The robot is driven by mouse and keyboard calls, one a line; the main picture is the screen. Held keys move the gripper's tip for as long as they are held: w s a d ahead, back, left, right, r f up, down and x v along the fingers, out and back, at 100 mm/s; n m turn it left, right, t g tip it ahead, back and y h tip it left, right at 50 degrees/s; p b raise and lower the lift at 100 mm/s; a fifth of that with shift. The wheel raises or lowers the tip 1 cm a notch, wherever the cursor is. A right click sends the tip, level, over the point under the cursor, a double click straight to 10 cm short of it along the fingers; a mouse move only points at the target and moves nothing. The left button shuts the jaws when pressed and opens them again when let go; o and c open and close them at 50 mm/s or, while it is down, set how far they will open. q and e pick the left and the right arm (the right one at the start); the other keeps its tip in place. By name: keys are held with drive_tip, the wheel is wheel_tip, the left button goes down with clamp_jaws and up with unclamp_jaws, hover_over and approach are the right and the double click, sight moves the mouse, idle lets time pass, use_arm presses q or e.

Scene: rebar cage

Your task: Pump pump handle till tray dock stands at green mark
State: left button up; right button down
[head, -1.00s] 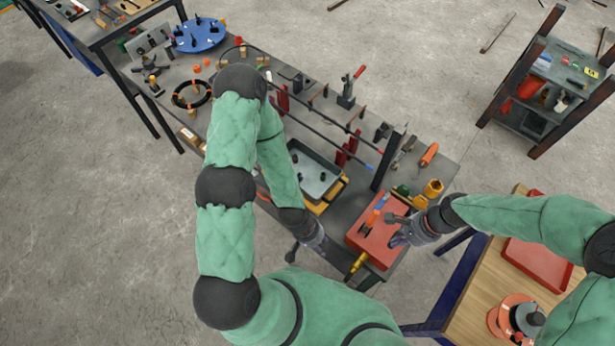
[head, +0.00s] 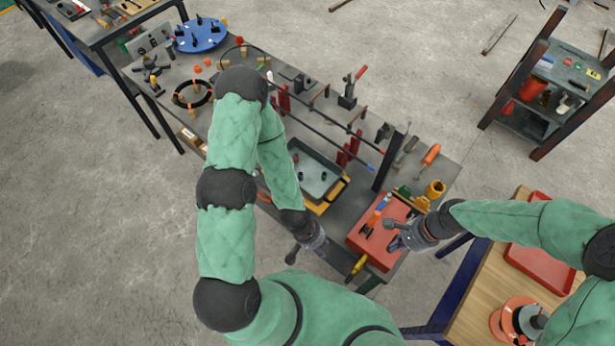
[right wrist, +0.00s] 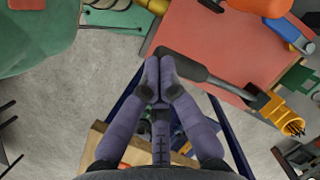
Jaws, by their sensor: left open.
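A dark bar with a thick end, seemingly the pump handle (head: 392,225), reaches over the red box (head: 364,243) at the bench's near right end. It also shows in the right wrist view (right wrist: 205,74). My right gripper (head: 397,244) has its fingers together, with the tips (right wrist: 159,68) right at the bar's thick end; whether they touch it is unclear. My left gripper (head: 298,252) is open and empty, off the bench's near edge. A grey tray (head: 318,172) sits on a yellow-orange frame, seemingly the tray dock (head: 326,204). I cannot make out the green mark.
A yellow cup (head: 435,189) is beside the red box. A wooden table (head: 470,300) with a red tray (head: 540,250) is at the right. Bare floor lies left of the bench.

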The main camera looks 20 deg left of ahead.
drive_tip(key=shift+s+a+f+b, duration=0.1)
drive_tip(key=shift+s+f+b, duration=0.1)
drive_tip(key=shift+f+b, duration=0.4)
drive_tip(key=shift+f, duration=0.1)
drive_tip(key=shift+s+f+b, duration=0.15)
drive_tip(key=shift+f+b, duration=0.2)
drive_tip(key=shift+f, duration=0.35)
drive_tip(key=shift+f+b, duration=0.4)
drive_tip(key=shift+f, duration=0.1)
drive_tip(key=shift+w+d+r+p, duration=0.15)
drive_tip(key=shift+w+r+p, duration=0.35)
drive_tip(key=shift+r+p, duration=0.85)
drive_tip(key=shift+w+d+r+p, duration=0.1)
drive_tip(key=shift+w+r+p, duration=0.65)
drive_tip(key=shift+r, duration=0.9)
drive_tip(key=shift+w+d+r+p, duration=0.15)
drive_tip(key=shift+w+r+p, duration=0.15)
drive_tip(key=shift+r+p, duration=1.1)
